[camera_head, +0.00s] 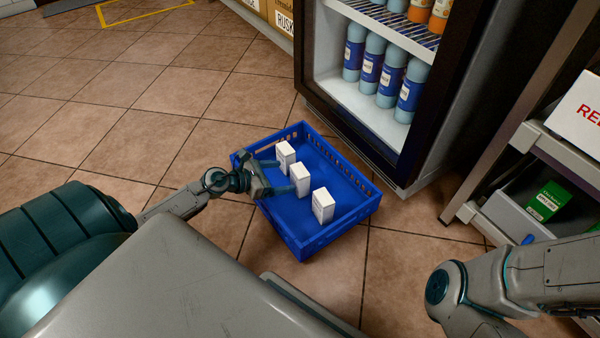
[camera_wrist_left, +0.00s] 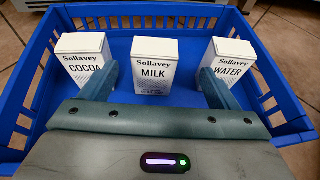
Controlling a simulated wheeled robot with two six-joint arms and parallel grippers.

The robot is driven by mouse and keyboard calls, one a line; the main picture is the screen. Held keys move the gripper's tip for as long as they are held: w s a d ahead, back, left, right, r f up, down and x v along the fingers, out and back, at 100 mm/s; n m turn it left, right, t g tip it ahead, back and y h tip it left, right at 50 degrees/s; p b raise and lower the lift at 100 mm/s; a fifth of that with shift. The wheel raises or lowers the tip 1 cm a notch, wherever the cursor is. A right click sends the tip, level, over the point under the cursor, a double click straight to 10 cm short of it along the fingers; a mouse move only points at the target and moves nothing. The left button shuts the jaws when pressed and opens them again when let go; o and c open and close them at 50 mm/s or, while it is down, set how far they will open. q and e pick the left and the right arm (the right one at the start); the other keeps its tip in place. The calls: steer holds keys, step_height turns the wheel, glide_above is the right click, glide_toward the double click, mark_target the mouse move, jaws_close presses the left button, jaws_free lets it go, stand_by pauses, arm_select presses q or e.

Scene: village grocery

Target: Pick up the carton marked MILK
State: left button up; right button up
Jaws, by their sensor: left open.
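The white MILK carton (camera_wrist_left: 154,68) stands upright in the middle of three similar cartons in a blue crate (camera_head: 347,217). It is the middle carton in the head view (camera_head: 300,180). The COCOA carton (camera_wrist_left: 84,55) stands on its left and the WATER carton (camera_wrist_left: 230,60) on its right in the wrist view. My left gripper (camera_head: 281,177) is open and reaches over the crate's left rim. Its fingers point at the MILK carton, one to each side in the wrist view, with nothing held. The fingers partly cover the COCOA and WATER cartons. My right gripper is out of view.
A fridge (camera_head: 440,120) with blue bottles stands right behind the crate. A shelf rack (camera_head: 520,140) with a green box (camera_head: 547,200) is at the right. The crate sits on the tiled floor (camera_head: 170,90), clear to the left. The crate's walls surround the cartons.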

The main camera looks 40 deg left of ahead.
mark_target(295, 171)
arm_select(q)
steer(key=x, duration=0.2)
steer(key=shift+w+d+f+b, duration=0.1)
steer(key=shift+w+b, duration=0.15)
steer(key=shift+b, duration=0.1)
steer(key=b+x, duration=0.1)
steer(key=x, duration=0.1)
steer(key=b+x, duration=0.2)
steer(key=shift+w+a, duration=0.15)
steer(key=shift+a, duration=0.1)
steer(key=shift+w+d+b, duration=0.25)
steer(key=shift+w+b, duration=0.1)
steer(key=shift+w, duration=0.15)
steer(key=c, duration=1.2)
